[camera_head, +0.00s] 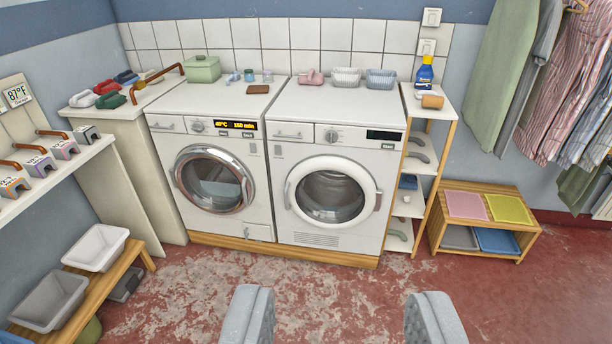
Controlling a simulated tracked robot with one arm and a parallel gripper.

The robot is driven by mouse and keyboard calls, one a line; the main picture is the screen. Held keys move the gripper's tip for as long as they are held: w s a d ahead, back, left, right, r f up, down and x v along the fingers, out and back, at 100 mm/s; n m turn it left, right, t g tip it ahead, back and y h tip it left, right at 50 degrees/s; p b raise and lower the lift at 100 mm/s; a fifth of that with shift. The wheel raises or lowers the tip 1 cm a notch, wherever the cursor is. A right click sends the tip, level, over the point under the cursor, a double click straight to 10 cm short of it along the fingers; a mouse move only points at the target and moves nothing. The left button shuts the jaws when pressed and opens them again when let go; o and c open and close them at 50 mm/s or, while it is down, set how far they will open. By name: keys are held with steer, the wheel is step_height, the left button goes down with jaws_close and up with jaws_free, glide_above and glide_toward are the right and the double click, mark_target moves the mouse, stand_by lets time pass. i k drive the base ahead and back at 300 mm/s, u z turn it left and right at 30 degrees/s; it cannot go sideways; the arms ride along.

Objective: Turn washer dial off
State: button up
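Two white front-loading machines stand side by side against the tiled wall. The left machine (219,178) has a chrome-ringed door and a lit orange display (235,125) that seems to show a temperature and minutes. Its round dial (198,126) sits left of that display; its pointer is too small to read. The right machine (290,205) has a white-ringed door, a dark display (384,135) and its own dial (332,135). Both doors look shut. My gripper (340,305) is open and empty, its two grey fingers wide apart at the bottom, well short of both machines.
A narrow shelf unit (432,175) and a low wooden rack (485,222) stand to the right. The red, worn floor (340,295) before the machines is clear.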

mark_target(198, 128)
steer(key=i, duration=2.35)
steer(key=u, duration=0.75)
